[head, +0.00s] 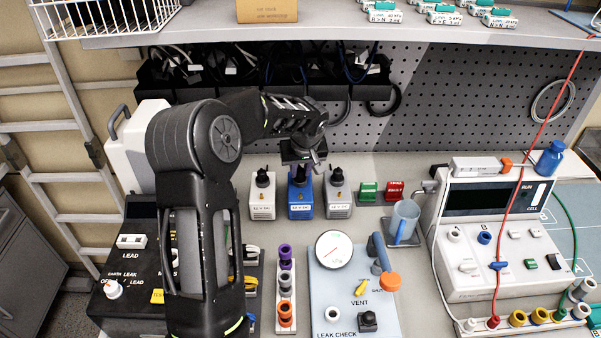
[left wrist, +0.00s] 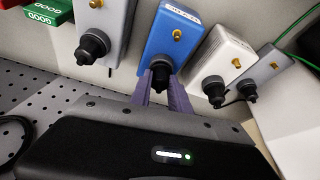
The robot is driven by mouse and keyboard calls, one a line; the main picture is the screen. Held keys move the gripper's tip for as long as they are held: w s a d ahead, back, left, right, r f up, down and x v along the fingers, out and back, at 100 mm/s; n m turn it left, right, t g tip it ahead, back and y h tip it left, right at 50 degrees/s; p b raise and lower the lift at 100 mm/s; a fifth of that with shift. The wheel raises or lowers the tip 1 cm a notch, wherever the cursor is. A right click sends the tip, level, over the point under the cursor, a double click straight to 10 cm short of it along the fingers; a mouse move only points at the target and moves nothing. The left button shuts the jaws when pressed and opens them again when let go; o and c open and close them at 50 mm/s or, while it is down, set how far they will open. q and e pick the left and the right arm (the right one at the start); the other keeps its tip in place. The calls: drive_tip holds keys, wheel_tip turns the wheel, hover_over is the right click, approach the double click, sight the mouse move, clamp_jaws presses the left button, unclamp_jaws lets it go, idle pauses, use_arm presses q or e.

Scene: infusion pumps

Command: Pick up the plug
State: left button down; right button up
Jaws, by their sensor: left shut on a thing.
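A blue box (head: 300,204) stands on the bench between a white box (head: 262,201) and a grey box (head: 338,198), each with a black plug on top. My left gripper (head: 301,168) points down over the blue box. In the left wrist view its two purple-grey fingers (left wrist: 161,92) are shut on the black plug (left wrist: 160,70) at the end of the blue box (left wrist: 172,35). The plug is seated against the box, with no gap that I can see. My right gripper is out of view.
A perforated panel (head: 450,95) and black bins (head: 330,85) with cables stand behind. A shelf (head: 340,32) overhangs the bench. A gauge panel (head: 335,285) is in front.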

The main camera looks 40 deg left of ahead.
sight(300, 172)
use_arm(q)
wheel_tip(300, 172, up, 9)
drive_tip(key=shift+r, duration=0.2)
drive_tip(key=shift+f, duration=0.1)
idle(0.6)
